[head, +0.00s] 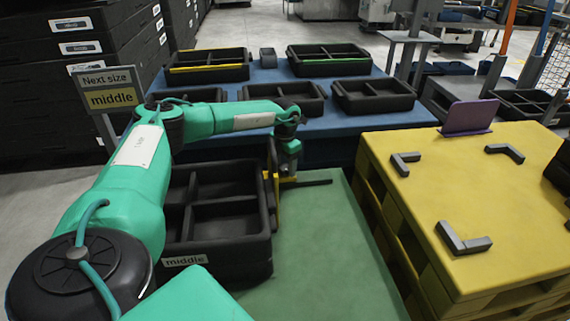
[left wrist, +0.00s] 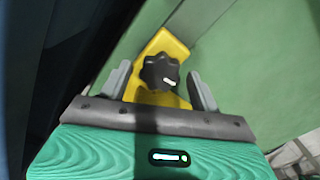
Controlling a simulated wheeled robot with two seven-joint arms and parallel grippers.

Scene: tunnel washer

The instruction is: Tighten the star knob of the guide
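The star knob (left wrist: 160,71) is black and lobed with a small white mark, and sits on the yellow guide (left wrist: 162,97) in the left wrist view. My left gripper (left wrist: 160,86) is open there, with one grey finger on each side of the knob and a visible gap to it. I cannot tell how deep the fingers reach along the knob. In the head view the guide (head: 277,202) stands upright beside the black crate labelled middle (head: 222,252), and my left gripper (head: 287,168) is at it. The knob is hidden there. My right gripper is not in view.
The green table top (head: 320,255) is clear right of the guide, apart from a dark bar (head: 306,184). Behind is a blue table (head: 350,122) with several black crates. A yellow pallet (head: 465,195) with grey corner brackets stands right. A sign (head: 110,92) reads "Next size middle".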

